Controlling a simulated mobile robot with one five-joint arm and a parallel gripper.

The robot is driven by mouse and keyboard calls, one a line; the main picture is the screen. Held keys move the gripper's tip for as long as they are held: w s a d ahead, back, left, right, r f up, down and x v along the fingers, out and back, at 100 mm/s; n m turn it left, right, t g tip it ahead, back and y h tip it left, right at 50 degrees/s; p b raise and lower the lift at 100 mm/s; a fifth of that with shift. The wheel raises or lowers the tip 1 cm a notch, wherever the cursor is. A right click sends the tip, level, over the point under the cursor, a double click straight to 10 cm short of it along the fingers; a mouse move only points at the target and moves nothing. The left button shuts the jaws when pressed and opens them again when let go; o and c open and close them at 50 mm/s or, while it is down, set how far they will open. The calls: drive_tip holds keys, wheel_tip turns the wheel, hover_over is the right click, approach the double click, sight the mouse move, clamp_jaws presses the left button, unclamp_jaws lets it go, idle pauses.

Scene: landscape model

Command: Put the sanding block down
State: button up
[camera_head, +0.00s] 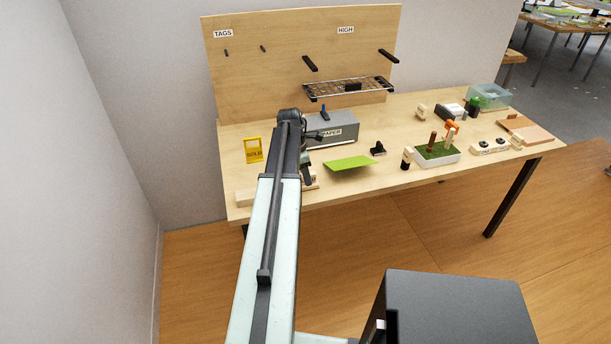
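My gripper (307,172) is at the end of my arm, over the front left part of the workbench (390,178). It is small and partly hidden by my arm, so I cannot tell whether it is open or shut. A pale wooden piece shows just beside and below it, partly hidden; I cannot tell whether it is held. I cannot surely pick out the sanding block. A small dark block (352,87) lies on the wire shelf (325,91) of the pegboard.
A grey box (345,130) marked "PAPER", a yellow "SOLD" sign (254,150), a green sheet (350,163) and a white planter tray (437,160) stand on the bench. A clear bin (490,95) is at back right.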

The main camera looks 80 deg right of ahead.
drive_tip(key=p+v, duration=1.2)
drive_tip(key=shift+r, duration=0.2)
drive_tip(key=w+a+m+t, duration=0.1)
drive_tip(key=w+a, duration=0.6)
drive_tip(key=w, duration=0.6)
drive_tip(key=w+a, duration=0.8)
drive_tip(key=w, duration=0.6)
drive_tip(key=w+a+m, duration=0.1)
drive_tip(key=w+a, duration=1.1)
drive_tip(key=a, duration=0.3)
drive_tip(key=w+a+m, duration=0.1)
drive_tip(key=w+a, duration=0.2)
drive_tip(key=a, duration=1.7)
drive_tip(key=w+a+m+t+y, duration=0.1)
drive_tip(key=w+a+m, duration=0.1)
drive_tip(key=a, duration=1.9)
drive_tip(key=shift+w+f, duration=0.25)
drive_tip(key=shift+w, duration=0.65)
